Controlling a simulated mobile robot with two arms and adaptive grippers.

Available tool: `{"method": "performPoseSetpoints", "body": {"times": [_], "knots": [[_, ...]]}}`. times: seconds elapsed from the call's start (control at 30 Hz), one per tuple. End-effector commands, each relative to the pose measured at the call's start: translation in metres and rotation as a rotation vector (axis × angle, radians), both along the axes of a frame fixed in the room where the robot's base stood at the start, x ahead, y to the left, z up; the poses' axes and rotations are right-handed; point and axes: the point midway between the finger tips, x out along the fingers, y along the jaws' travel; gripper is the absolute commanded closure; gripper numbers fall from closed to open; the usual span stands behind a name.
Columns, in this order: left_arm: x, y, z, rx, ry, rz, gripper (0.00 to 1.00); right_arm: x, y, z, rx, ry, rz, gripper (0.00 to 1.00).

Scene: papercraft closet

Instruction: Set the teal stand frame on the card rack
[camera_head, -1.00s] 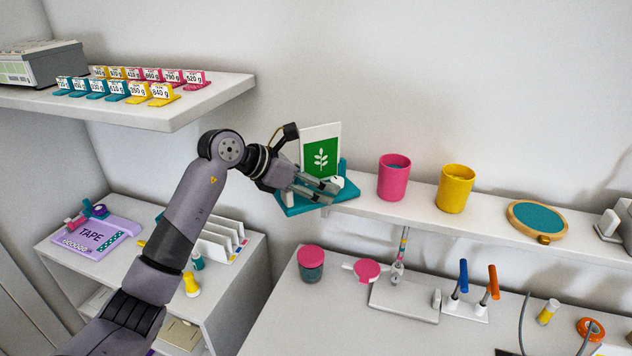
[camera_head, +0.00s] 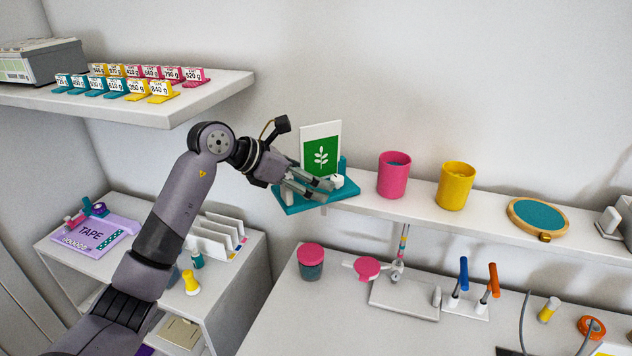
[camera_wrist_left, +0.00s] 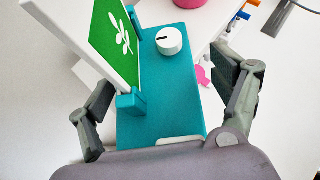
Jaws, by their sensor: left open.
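The teal stand frame (camera_head: 337,200) rests upright at the left end of the wall shelf. It has a teal base, a white-bordered green card with a white leaf, and a small white knob; it also shows in the left wrist view (camera_wrist_left: 160,90). My left gripper (camera_head: 325,190) is open just above the base, in front of the card. In the wrist view its fingers lie on either side of the base, apart from it. A white rack with upright cards (camera_head: 222,238), likely the card rack, stands on the low cabinet at left. My right gripper is out of view.
The wall shelf (camera_head: 500,235) also carries a pink cup (camera_head: 394,178), a yellow cup (camera_head: 455,187) and a round teal-topped hoop (camera_head: 538,216). An upper-left shelf (camera_head: 170,108) holds small weight signs. A purple tape box (camera_head: 92,234) lies on the cabinet.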

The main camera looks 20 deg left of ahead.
Motion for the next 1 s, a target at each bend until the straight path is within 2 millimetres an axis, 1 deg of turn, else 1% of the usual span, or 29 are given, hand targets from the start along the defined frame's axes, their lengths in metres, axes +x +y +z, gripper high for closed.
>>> {"method": "performPoseSetpoints", "body": {"times": [0.03, 0.2, 0.33, 0.43, 0.63, 1.0], "knots": [[-0.006, 0.008, 0.004, 0.004, -0.005, 0.003, 0.15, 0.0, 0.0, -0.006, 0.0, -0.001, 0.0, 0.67], [-0.028, 0.031, 0.025, 0.005, -0.005, 0.004, 0.15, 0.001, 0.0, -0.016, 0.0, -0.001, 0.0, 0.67], [-0.043, 0.045, 0.04, 0.004, -0.004, 0.002, 0.15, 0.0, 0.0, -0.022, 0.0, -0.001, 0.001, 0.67], [-0.051, 0.053, 0.049, 0.002, -0.003, 0.003, 0.15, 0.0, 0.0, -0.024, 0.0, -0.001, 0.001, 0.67], [-0.059, 0.059, 0.056, 0.0, 0.0, 0.0, 0.15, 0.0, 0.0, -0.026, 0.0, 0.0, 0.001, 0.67], [-0.059, 0.059, 0.057, -0.001, -0.001, 0.0, 0.15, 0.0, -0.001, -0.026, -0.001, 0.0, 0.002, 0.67]]}}
